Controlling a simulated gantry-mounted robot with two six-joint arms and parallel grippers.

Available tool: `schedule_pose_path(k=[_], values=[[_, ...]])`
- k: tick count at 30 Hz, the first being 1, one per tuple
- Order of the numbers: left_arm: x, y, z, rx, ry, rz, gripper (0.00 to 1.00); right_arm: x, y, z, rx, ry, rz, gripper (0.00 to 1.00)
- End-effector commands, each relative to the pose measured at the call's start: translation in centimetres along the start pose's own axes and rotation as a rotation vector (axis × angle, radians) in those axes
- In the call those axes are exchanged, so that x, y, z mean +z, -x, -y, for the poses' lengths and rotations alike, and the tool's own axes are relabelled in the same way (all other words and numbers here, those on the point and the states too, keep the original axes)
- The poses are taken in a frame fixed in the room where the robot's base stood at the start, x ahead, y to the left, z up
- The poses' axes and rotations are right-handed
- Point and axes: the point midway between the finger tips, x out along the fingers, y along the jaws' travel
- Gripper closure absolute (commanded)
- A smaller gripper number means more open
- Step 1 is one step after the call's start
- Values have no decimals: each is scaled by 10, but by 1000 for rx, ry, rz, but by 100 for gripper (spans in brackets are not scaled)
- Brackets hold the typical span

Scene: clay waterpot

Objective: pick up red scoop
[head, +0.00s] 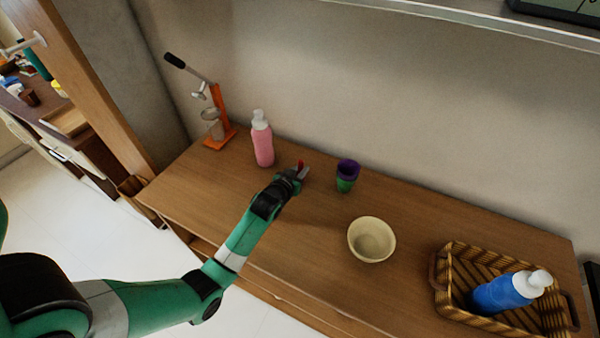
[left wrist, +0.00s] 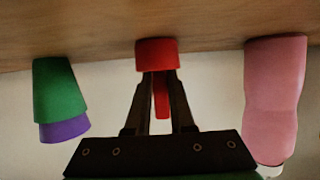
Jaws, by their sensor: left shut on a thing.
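The red scoop (head: 300,164) is at my left gripper (head: 299,172), near the back of the wooden table. In the left wrist view, which appears upside down, the red scoop (left wrist: 157,53) has its wide part beyond the fingertips and its narrow handle between the fingers. My left gripper (left wrist: 158,78) is shut on the scoop. Most of the scoop is hidden by the gripper in the head view. I cannot tell whether it touches the table. My right gripper is not in view.
A pink bottle (head: 263,143) stands left of the gripper, and purple and green cups (head: 346,177) stand right. A cream bowl (head: 371,239) and a wicker basket (head: 446,272) holding a blue bottle (head: 505,292) are further right. An orange lever press (head: 221,130) stands back left.

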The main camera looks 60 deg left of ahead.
Motion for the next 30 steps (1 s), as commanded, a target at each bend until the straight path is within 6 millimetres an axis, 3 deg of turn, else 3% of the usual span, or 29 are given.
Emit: schedule_pose_path(k=[7, 14, 21, 25, 30], values=[[-34, 13, 0, 1, 1, -4, 100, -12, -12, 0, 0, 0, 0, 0], [-72, 80, 23, -2, 2, -3, 100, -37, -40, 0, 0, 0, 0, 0], [-71, 142, 50, -3, 2, 1, 100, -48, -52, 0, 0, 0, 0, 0], [-71, 159, 58, -2, 1, 1, 100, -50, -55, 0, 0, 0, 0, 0], [-70, 166, 60, 0, 0, -1, 100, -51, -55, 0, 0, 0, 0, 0]])
